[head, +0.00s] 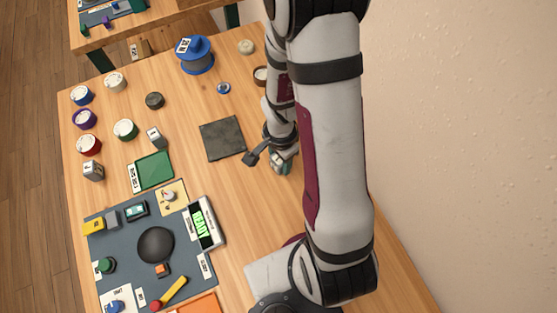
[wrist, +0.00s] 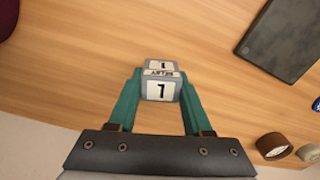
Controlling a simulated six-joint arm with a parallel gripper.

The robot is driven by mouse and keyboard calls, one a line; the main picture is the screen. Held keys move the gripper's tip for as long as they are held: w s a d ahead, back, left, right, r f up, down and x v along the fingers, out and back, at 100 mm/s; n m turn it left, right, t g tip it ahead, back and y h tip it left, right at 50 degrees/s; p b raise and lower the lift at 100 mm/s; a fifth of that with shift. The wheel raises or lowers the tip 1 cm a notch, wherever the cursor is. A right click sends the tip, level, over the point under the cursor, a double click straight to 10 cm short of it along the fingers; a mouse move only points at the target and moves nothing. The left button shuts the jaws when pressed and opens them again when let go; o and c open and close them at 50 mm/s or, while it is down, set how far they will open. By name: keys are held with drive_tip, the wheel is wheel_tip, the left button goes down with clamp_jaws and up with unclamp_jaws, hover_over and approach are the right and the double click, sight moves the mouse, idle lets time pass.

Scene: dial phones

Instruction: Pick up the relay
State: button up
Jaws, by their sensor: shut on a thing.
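The relay (wrist: 160,86) is a small grey block with white labels bearing a 1 and small lettering. In the wrist view it sits between the two teal fingers of my gripper (wrist: 160,91), which are shut on its sides. In the head view my gripper (head: 280,164) is over the right part of the wooden table, right of a dark square mat (head: 222,139). The relay is small and partly hidden by my gripper there. I cannot tell whether it touches the table.
A grey panel (head: 205,262) with a black dome, knobs and a lit display (head: 203,222) lies at the near left. A green tray (head: 154,170), two small blocks and several coloured round pots stand left. A blue spool (head: 195,55) stands at the back. Bare wood surrounds my gripper.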

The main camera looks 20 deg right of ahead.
clamp_jaws()
